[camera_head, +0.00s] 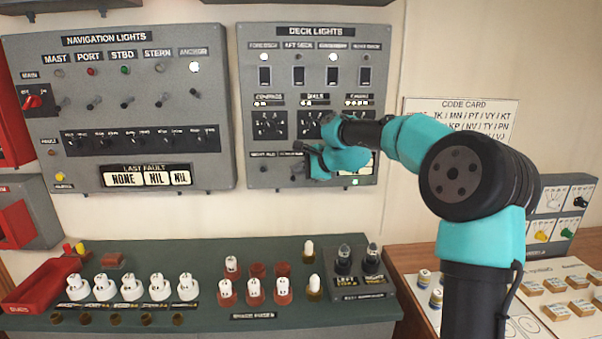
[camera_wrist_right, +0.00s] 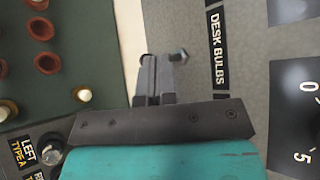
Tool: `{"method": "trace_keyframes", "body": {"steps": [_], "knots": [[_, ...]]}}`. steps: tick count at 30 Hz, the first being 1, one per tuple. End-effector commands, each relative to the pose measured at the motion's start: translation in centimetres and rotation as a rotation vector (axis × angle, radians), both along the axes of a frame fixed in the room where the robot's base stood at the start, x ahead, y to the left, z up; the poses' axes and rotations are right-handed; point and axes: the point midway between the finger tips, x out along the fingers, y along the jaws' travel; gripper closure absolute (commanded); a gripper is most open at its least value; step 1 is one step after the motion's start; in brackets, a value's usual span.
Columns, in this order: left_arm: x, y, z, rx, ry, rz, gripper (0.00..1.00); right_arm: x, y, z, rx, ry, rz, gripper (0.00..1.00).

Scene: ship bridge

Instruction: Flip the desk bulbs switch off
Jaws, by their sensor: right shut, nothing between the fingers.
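The desk bulbs switch is a small metal toggle (camera_wrist_right: 180,55), seen in the right wrist view beside its black DESK BULBS label (camera_wrist_right: 217,45). Its base is partly hidden by my fingers, and I cannot tell which way it is set. My right gripper (camera_wrist_right: 152,65) is shut and empty, with its fingertips right at the toggle; whether they touch is unclear. In the head view my right gripper (camera_head: 304,155) is at the lower part of the DECK LIGHTS panel (camera_head: 245,100) and hides much of that area. My left gripper is not in view.
The NAVIGATION LIGHTS panel (camera_head: 45,125) is on the wall to the left. Below is a green bench (camera_head: 210,255) with white and red bulb-like parts. A code card (camera_head: 490,105) hangs to the right behind my arm. Rotary dials (camera_head: 270,125) sit just above the switch row.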

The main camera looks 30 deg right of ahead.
Motion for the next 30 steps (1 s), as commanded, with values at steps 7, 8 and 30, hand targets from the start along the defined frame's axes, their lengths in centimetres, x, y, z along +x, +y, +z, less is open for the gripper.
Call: {"method": "trace_keyframes", "body": {"steps": [7,8,30], "knots": [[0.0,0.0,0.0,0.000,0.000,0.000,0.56,0.0,0.0,0.5,-0.001,0.001,0.001,1.00],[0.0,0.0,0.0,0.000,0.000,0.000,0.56,0.0,0.0,0.5,-0.001,0.001,0.001,1.00],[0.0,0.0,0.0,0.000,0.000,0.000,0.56,-4.9,-1.4,2.8,0.000,0.000,0.009,1.00]]}}
